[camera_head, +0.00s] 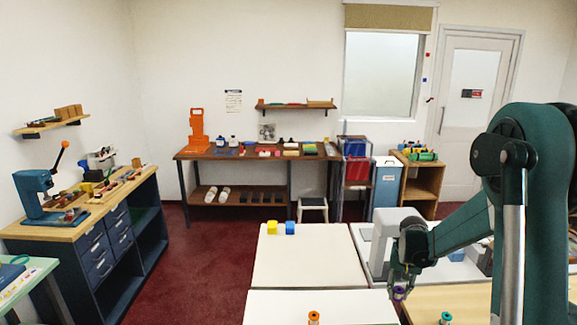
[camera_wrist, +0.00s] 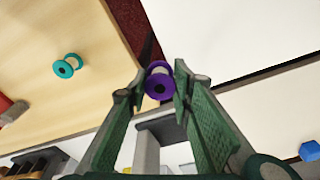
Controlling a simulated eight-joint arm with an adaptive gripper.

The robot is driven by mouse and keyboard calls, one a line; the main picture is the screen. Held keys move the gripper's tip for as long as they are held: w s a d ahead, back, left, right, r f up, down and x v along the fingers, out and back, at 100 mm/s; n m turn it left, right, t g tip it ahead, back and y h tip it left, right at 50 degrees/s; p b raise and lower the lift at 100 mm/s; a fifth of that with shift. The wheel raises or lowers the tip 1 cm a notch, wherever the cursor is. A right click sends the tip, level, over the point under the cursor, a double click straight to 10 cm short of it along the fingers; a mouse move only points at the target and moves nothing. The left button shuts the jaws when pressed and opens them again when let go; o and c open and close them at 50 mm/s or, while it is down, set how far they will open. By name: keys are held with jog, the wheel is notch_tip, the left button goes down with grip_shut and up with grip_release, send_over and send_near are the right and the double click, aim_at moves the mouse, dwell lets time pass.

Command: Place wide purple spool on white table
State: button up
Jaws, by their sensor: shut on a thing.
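A purple spool (camera_head: 399,293) is held between the fingertips of my gripper (camera_head: 401,284), at the lower right of the head view. White tabletops also show at the right of the wrist view (camera_wrist: 235,30).
An orange spool (camera_head: 313,317) stands on the near white table. A teal spool (camera_head: 446,318) is on the wooden table (camera_head: 470,298). A pale grey machine (camera_head: 381,245) stands beside my gripper.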

jog(key=a+n, duration=0.1)
jog(key=a, duration=0.5)
jog(key=a+n, duration=0.2)
jog(key=a, duration=0.5)
jog(key=a+n, duration=0.1)
jog(key=a, duration=0.5)
jog(key=shift+a+f+n+y, duration=0.2)
jog(key=shift+f+n+y, duration=0.1)
jog(key=shift+f+n, duration=0.1)
jog(key=shift+d, duration=0.1)
jog(key=shift+m, duration=0.8)
jog(key=d, duration=1.3)
jog(key=shift+d+r, duration=0.25)
jog(key=shift+r, duration=0.1)
jog(key=s+d+m, duration=0.1)
jog(key=s+d, duration=0.4)
jog(key=d, duration=0.9)
jog(key=s+d+r+m, duration=0.1)
jog(key=s+d, duration=0.5)
jog(key=d, duration=0.9)
jog(key=s+d+r+m, duration=0.1)
jog(key=s+d+m, duration=0.2)
jog(key=d, duration=1.1)
jog(key=s, duration=0.3)
jog(key=shift+s+d+r+h, duration=0.15)
jog(key=shift+d+r+h, duration=0.05)
jog(key=shift+h, duration=0.2)
jog(key=shift+f, duration=0.1)
jog(key=shift+f+b, duration=0.45)
jog(key=shift+f, duration=2.6)
